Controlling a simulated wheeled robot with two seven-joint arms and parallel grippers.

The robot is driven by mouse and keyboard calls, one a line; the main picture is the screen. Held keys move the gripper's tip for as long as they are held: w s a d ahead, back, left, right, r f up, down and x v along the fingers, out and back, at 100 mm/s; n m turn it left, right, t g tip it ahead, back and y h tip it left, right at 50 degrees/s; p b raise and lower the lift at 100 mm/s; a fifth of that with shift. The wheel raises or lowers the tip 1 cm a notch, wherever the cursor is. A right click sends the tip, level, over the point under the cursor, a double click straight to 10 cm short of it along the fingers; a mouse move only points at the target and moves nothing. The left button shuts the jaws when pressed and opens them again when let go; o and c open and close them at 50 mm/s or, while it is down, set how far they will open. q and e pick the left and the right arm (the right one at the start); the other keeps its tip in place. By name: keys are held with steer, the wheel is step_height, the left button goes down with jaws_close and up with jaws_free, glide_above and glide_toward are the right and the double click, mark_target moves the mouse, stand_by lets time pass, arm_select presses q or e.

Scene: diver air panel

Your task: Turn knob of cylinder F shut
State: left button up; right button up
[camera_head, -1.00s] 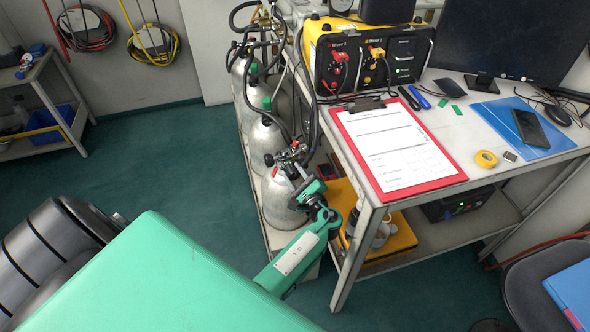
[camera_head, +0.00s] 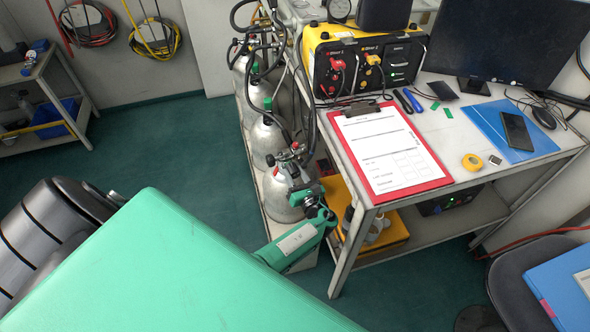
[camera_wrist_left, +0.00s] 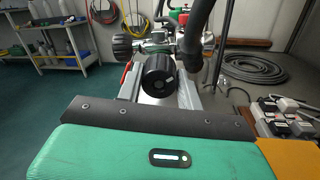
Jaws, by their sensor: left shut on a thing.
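The nearest silver cylinder (camera_head: 279,196) stands at the end of a row beside the bench, with a valve and hoses on top. I cannot read a letter on it. My left gripper (camera_head: 300,190) is at this cylinder's valve, coming from the front right. In the left wrist view a round black knob (camera_wrist_left: 158,75) sits between the fingers of my left gripper (camera_wrist_left: 160,88), which are shut on it. In the head view the knob is hidden by the gripper. My right gripper is not in view.
More cylinders (camera_head: 262,135) stand behind in the row, with black hoses above. The bench (camera_head: 352,222) is close on the right, with a red clipboard (camera_head: 447,179) and a yellow air panel (camera_head: 312,42). A yellow case (camera_head: 392,238) lies on its lower shelf. Green floor is free at left.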

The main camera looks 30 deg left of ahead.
arm_select(q)
steer(key=m+p, duration=0.1)
steer(key=m, duration=0.2)
steer(key=shift+p, duration=0.4)
steer(key=shift+s+f+m+p, duration=0.1)
steer(key=shift+m+p, duration=0.95)
steer(key=shift+m, duration=0.85)
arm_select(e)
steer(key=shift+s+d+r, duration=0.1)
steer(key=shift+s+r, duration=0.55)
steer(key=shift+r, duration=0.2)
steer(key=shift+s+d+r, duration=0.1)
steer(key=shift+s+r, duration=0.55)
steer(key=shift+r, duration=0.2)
arm_select(q)
steer(key=o, duration=1)
steer(key=v, duration=0.7)
steer(key=shift+s+d+b, duration=0.15)
steer(key=shift+s+b, duration=0.05)
steer(key=shift+b, duration=0.15)
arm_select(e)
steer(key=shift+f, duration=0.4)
